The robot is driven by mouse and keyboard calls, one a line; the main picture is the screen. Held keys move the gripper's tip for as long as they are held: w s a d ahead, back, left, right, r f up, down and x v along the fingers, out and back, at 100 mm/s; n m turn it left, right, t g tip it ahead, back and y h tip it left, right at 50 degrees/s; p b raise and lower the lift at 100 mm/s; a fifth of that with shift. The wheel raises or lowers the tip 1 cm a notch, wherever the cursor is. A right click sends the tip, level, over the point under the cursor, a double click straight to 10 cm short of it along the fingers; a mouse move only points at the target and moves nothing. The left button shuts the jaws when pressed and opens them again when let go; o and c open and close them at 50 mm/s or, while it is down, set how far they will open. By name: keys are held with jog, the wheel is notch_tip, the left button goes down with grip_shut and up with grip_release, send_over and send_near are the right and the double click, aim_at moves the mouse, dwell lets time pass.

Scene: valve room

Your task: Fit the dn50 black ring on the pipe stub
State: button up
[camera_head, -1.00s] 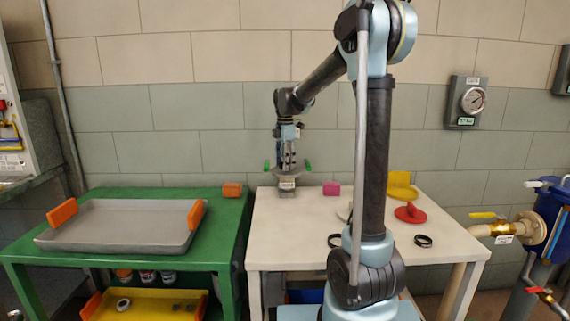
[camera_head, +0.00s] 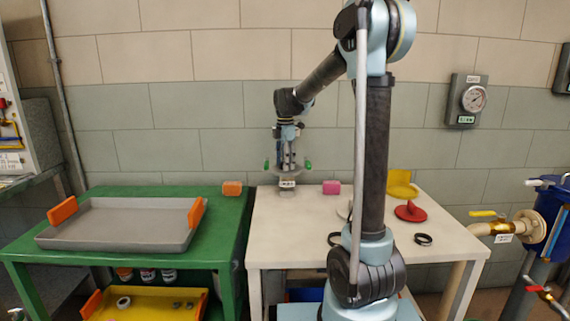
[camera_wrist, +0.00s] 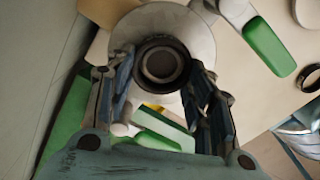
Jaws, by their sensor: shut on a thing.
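My gripper (camera_head: 287,163) is at the stand (camera_head: 287,189) with the pipe stub, at the back of the white table. In the wrist view my two fingers (camera_wrist: 162,88) are closed on opposite sides of a black ring (camera_wrist: 162,62). The pipe stub (camera_wrist: 160,64) shows as a round grey end inside the ring's opening, above a pale round flange (camera_wrist: 190,28). The ring looks roughly centred on the stub. I cannot tell whether it is around the stub or just above it. In the head view the fingers hide the ring.
Green handles (camera_head: 307,164) stick out beside the stand. Another black ring (camera_head: 423,240) lies at the table's right, near a red part (camera_head: 410,212) and a yellow part (camera_head: 401,190). A grey tray (camera_head: 125,222) is on the green table.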

jog(key=o, duration=1)
jog(key=shift+c, duration=0.2)
jog(key=o, duration=0.4)
jog(key=shift+r, duration=0.15)
jog(key=shift+r, duration=3.4)
